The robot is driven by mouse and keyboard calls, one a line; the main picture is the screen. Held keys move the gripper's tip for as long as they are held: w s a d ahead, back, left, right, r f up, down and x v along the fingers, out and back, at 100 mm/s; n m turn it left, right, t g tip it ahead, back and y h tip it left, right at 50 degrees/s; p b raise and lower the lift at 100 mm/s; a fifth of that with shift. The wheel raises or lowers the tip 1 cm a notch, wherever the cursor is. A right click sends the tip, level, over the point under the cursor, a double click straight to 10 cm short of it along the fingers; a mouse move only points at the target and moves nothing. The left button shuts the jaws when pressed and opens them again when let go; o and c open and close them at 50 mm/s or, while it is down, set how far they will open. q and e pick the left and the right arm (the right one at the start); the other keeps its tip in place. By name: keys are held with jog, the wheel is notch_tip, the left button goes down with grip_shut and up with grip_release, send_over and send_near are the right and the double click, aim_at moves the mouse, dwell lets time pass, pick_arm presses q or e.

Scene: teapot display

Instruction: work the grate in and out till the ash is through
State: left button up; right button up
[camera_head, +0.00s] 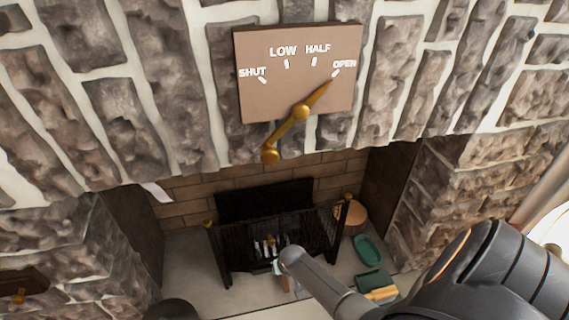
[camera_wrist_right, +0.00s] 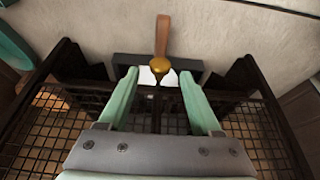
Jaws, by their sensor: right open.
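A brass knob (camera_wrist_right: 160,64) on a dark rod, with a brown strap-like piece (camera_wrist_right: 163,32) beyond it, shows in the right wrist view. It looks like the grate's pull, but I cannot be sure. My right gripper (camera_wrist_right: 159,76) is open, its pale green fingers on either side of the knob with gaps showing. In the head view the right gripper (camera_head: 278,267) is small and partly hidden by my arm, at the front of the black mesh fire surround (camera_head: 318,232). The grate bars and any ash cannot be made out clearly. My left gripper is not in view.
Dark mesh panels (camera_wrist_right: 45,125) stand close on both sides of the right gripper. Above, a damper plate (camera_head: 260,100) has its brass lever (camera_head: 300,112) pointing to OPEN. A green dish (camera_head: 367,250) and a green box-like item (camera_head: 372,283) lie right of the surround.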

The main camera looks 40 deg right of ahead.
pick_arm(q)
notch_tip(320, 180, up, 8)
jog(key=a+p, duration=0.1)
jog(key=p, duration=0.5)
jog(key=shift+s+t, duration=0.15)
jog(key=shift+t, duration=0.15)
pick_arm(e)
jog(key=v, duration=1)
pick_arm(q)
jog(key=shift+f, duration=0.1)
